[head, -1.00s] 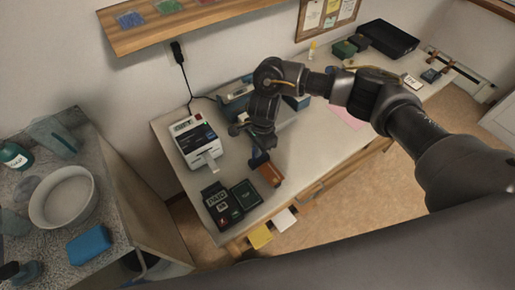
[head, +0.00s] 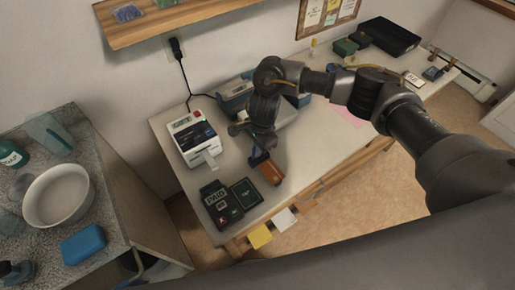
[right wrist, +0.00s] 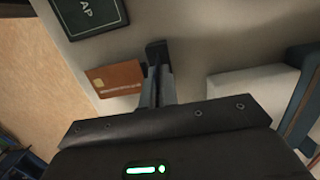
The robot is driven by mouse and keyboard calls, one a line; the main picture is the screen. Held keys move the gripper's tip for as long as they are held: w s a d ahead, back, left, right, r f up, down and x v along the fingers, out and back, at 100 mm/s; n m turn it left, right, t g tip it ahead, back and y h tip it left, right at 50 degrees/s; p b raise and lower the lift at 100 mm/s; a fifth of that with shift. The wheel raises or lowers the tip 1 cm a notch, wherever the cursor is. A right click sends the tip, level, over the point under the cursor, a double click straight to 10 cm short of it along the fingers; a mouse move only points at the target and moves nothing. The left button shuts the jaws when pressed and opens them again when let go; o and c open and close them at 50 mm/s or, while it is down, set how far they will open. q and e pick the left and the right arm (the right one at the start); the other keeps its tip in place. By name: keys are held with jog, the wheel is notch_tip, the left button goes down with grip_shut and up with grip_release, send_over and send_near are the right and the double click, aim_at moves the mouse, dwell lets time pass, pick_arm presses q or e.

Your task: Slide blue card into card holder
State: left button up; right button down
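My right gripper (head: 260,150) reaches down over the near part of the desk. In the right wrist view its fingers (right wrist: 157,70) are close together. A small blue patch, seemingly the blue card (head: 257,160), shows at the fingertips in the head view; in the wrist view it is edge-on and hard to make out. Right beside the fingertips is a brown-orange piece (head: 271,173), which shows in the wrist view as an orange card face (right wrist: 115,78) with a chip. The card holder's outline is not clear. My left gripper is out of view.
A dark green pad (head: 245,193) and a black PAID terminal (head: 217,203) lie at the desk's near end. A white printer (head: 197,138) stands to the left, a blue-grey device (head: 235,95) behind. Yellow (head: 260,236) and white notes hang at the front edge.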

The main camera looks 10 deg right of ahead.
jog(key=shift+f, duration=0.25)
dwell(0.6)
jog(key=c, duration=1.6)
grip_release()
jog(key=r, duration=0.3)
jog(key=r+b, duration=0.1)
jog(key=r, duration=0.3)
jog(key=d+r+b, duration=0.1)
jog(key=r, duration=0.2)
jog(key=shift+w+d+r, duration=0.1)
jog(key=shift+w+r, duration=0.1)
jog(key=shift+r, duration=0.15)
